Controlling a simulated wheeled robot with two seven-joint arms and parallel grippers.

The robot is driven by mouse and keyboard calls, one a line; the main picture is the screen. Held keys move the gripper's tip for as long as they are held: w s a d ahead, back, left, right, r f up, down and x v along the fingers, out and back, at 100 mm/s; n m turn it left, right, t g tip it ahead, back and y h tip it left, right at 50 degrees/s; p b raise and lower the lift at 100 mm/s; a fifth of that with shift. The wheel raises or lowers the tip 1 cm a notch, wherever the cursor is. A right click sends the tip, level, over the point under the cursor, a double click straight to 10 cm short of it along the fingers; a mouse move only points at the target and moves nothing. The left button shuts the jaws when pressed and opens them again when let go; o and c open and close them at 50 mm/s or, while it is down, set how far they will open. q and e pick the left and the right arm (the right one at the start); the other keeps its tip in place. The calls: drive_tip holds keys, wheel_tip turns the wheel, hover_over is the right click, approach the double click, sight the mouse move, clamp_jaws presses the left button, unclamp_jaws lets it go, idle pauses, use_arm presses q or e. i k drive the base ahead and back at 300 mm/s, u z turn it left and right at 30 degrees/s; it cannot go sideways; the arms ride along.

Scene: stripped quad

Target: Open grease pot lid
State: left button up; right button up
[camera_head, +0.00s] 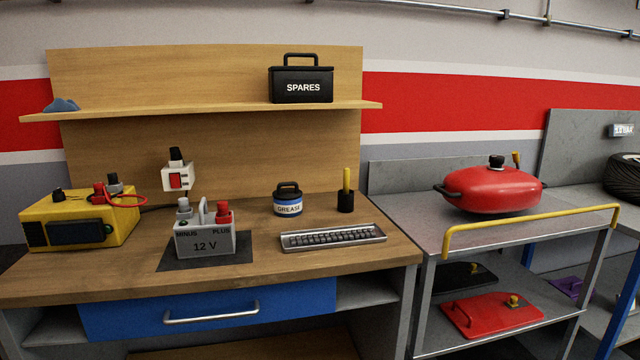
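The grease pot (288,206) is a small white and blue pot labelled GREASE. It stands upright on the wooden workbench, right of the middle of the bench top. Its black lid (288,190) with a loop handle sits on top of the pot and looks closed. Neither of my grippers is in the head view, and nothing touches the pot.
A grey 12 V battery (205,241) stands on a dark mat left of the pot. A metal tray of small parts (333,236) lies in front of the pot to the right. A black holder (346,201) with a yellow stick stands right. A shelf (200,112) overhangs the bench back.

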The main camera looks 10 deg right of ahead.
sight(283, 193)
drive_tip(key=z, duration=0.55)
drive_tip(key=i, duration=0.8)
drive_tip(key=z, duration=0.15)
